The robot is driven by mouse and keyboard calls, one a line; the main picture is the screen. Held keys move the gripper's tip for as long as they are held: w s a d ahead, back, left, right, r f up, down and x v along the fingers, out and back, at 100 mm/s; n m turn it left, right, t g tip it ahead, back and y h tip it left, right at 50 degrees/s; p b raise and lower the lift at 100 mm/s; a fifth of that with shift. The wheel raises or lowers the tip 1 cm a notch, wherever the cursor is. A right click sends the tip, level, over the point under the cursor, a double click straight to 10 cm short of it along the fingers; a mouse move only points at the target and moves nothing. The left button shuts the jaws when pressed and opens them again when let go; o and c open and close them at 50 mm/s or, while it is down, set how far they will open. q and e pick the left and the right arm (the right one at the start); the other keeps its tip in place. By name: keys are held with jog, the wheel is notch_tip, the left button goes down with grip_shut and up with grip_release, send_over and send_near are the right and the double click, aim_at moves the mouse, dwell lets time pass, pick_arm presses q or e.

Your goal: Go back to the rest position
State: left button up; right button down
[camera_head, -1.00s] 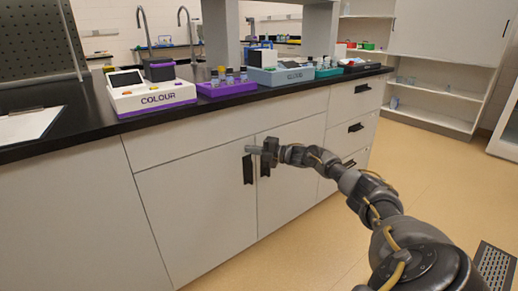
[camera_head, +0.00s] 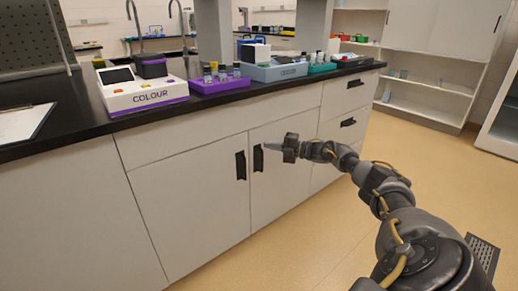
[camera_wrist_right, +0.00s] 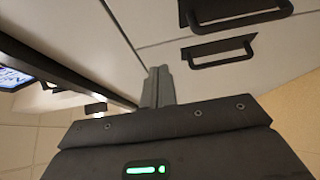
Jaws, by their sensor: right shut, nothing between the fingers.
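My right gripper (camera_head: 272,147) is in front of the white lower cabinet (camera_head: 200,200), pointing left in the head view, with its arm coming in from the lower right. It is shut and empty. In the right wrist view its two fingers (camera_wrist_right: 158,88) lie together with nothing between them. Black cabinet handles (camera_head: 258,158) show just left of the fingertips in the head view. I cannot tell the exact gap between fingers and cabinet. My left gripper is not in view.
The black counter (camera_head: 70,117) carries a COLOUR device (camera_head: 140,90), a purple rack (camera_head: 220,84) with small vials, and a grey-blue box (camera_head: 277,72). A clipboard (camera_head: 22,122) lies at the left. Open floor (camera_head: 430,155) spreads to the right; shelves (camera_head: 430,85) stand behind.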

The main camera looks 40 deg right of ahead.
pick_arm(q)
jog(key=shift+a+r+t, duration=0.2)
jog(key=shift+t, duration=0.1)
pick_arm(e)
jog(key=shift+s+d, duration=0.3)
jog(key=shift+d, duration=0.45)
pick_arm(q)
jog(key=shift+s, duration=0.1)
